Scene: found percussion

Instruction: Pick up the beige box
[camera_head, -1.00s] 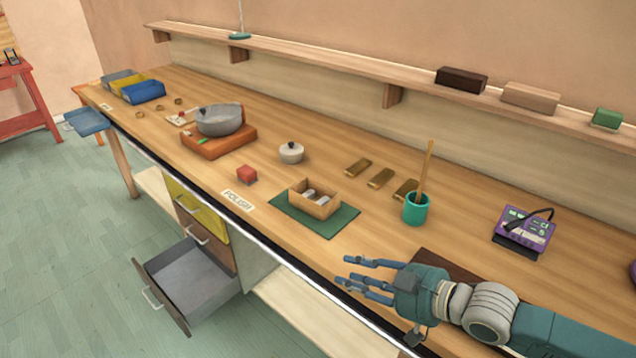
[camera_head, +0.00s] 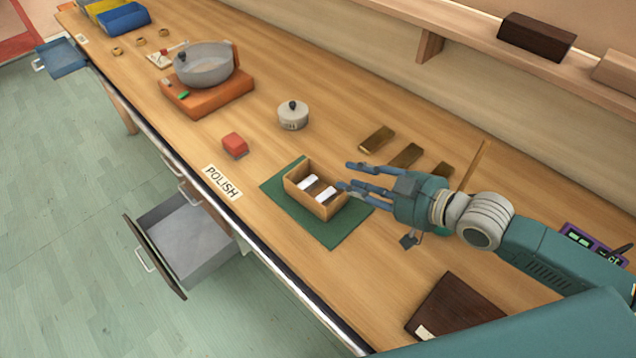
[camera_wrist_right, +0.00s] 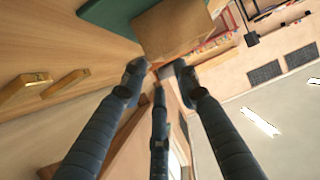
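The beige box (camera_head: 302,199) is a small open-topped box on a green mat (camera_head: 335,236), with white and dark pieces inside. Its tan wall also shows in the right wrist view (camera_wrist_right: 172,28), just beyond my fingertips. My right gripper (camera_head: 351,178) is open, its fingers spread and pointing at the box's right end. The fingertips are very close to that end; I cannot tell whether they touch it. In the right wrist view the gripper (camera_wrist_right: 158,72) has nothing between its fingers. My left gripper is not in view.
A red block (camera_head: 234,145), a lidded white pot (camera_head: 293,116) and brass bars (camera_head: 377,138) surround the mat. A grey pan (camera_head: 203,68) sits on an orange base farther left. A dark brown board (camera_head: 455,306) lies near the front edge. An open drawer (camera_head: 190,240) sticks out below.

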